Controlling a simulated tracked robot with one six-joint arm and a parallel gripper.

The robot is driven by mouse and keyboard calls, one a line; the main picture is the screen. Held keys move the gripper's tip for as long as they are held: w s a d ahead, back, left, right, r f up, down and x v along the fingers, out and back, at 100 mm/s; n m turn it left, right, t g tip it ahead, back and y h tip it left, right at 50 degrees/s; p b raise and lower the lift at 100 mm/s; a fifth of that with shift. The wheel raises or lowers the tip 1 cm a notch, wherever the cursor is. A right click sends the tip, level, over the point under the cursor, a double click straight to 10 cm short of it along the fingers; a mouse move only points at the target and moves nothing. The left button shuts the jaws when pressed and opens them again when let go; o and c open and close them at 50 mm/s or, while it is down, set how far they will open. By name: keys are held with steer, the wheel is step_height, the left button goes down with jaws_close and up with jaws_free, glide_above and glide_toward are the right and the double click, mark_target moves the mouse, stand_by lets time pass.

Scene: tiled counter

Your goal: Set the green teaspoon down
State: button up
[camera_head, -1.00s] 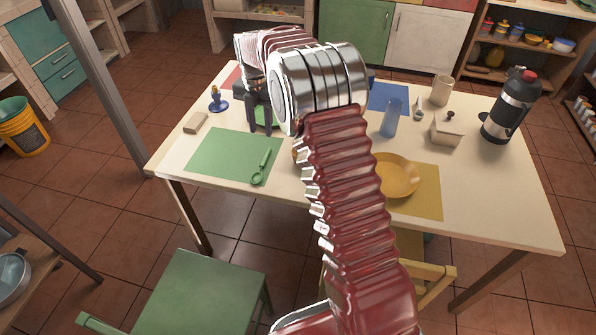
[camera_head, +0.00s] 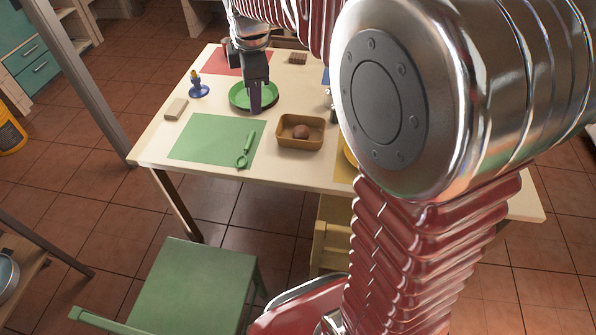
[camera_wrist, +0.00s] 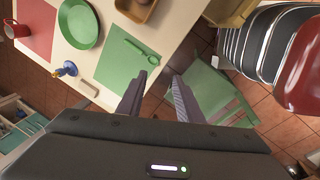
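The green teaspoon (camera_head: 247,146) lies on the green placemat (camera_head: 195,138), its rounded end near the mat's front edge. It also shows in the wrist view (camera_wrist: 136,46), on the mat (camera_wrist: 112,66), with nothing touching it. My gripper (camera_head: 263,108) hangs in front of the green plate in the head view. In the wrist view my gripper (camera_wrist: 158,78) has its two fingers apart with nothing between them, and the teaspoon lies beyond the left finger. The gripper's height above the table is hard to tell.
The green plate (camera_head: 238,98) sits behind the placemat. A brown tray (camera_head: 290,144) holding a round brown thing stands to its right. A blue candle holder (camera_head: 198,90) and a beige block (camera_head: 176,109) are at left. A green chair (camera_head: 195,285) stands in front.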

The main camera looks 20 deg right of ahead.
steer(key=s+m+t, duration=0.3)
steer(key=s+m, duration=1.3)
steer(key=s, duration=0.8)
steer(key=shift+s+f, duration=0.15)
steer(key=shift+s, duration=0.15)
steer(key=shift+s+d, duration=0.1)
